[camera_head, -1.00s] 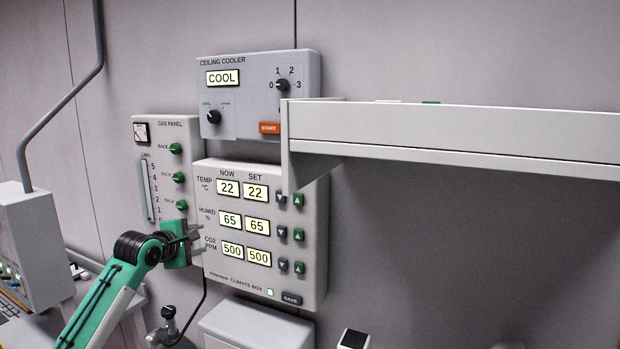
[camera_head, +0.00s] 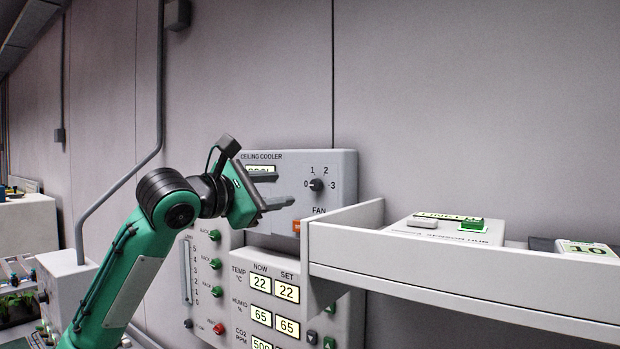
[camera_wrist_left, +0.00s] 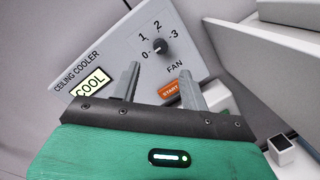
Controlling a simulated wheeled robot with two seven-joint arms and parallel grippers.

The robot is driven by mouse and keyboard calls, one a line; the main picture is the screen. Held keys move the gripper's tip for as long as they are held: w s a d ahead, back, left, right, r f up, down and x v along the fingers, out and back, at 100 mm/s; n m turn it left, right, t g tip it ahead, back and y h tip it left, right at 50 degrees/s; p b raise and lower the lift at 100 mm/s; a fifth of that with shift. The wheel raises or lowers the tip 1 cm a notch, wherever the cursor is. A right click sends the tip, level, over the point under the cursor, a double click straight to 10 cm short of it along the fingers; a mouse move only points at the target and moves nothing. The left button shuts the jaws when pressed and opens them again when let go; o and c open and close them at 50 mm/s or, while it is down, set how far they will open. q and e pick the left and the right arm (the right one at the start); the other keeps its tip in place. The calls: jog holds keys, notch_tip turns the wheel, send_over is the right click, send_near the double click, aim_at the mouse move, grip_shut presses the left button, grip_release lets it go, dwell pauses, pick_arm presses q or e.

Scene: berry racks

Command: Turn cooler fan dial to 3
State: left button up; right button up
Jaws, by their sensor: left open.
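The ceiling cooler panel (camera_head: 345,165) is a grey box on the wall. Its fan dial (camera_head: 316,184) is a small dark knob with marks 0, 1, 2 and 3 around it. In the left wrist view the dial (camera_wrist_left: 160,46) lies ahead of the fingers, its pale line seeming to point toward 0. The orange START button (camera_wrist_left: 169,90) sits below it. My left gripper (camera_head: 278,190) is open and empty, in front of the panel's left part and left of the dial, apart from it. My right gripper is not in view.
A white shelf (camera_head: 450,262) juts out to the right, close to the panel's lower right, with a box with a green button (camera_head: 445,230) on it. The climate box (camera_head: 262,262) and gas panel (camera_head: 207,270) are below. The wall above is clear.

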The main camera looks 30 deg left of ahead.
aim_at(313, 185)
pick_arm(q)
jog(key=p+x, duration=0.3)
jog(key=x, duration=0.5)
jog(key=shift+w+r, duration=0.1)
jog(key=shift+r, duration=0.05)
jog(key=shift+w+d+p, duration=0.25)
jog(key=shift+w+p, duration=0.2)
jog(key=shift+w, duration=0.15)
grip_shut()
